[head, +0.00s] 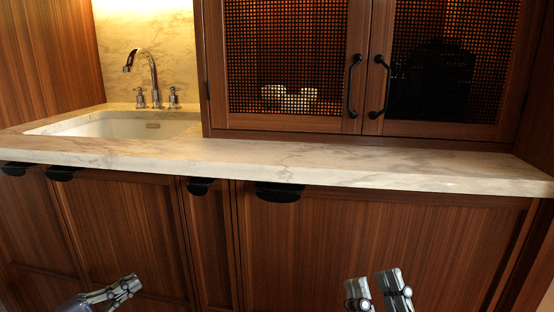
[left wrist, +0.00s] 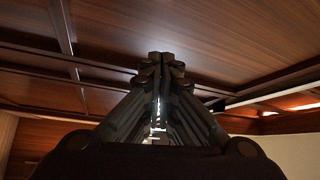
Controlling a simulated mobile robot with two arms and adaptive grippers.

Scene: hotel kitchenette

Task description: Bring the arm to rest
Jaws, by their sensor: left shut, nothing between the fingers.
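My left gripper (head: 122,286) is at the bottom left of the head view, in front of the lower cabinet doors and below the counter. In the left wrist view its fingers (left wrist: 159,60) meet at the tips, shut and empty. My right gripper (head: 373,282) is at the bottom of the head view, right of the middle. Its two fingers point up with a gap between them, and nothing shows in the gap. The rest of both arms is out of the head view.
A marble counter (head: 330,164) runs across above both grippers and is bare. A white sink (head: 115,126) with a chrome faucet (head: 150,75) is at the left. A mesh-door cabinet (head: 300,125) stands on the counter. Dark pulls (head: 279,192) stick out from the lower cabinets (head: 360,240).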

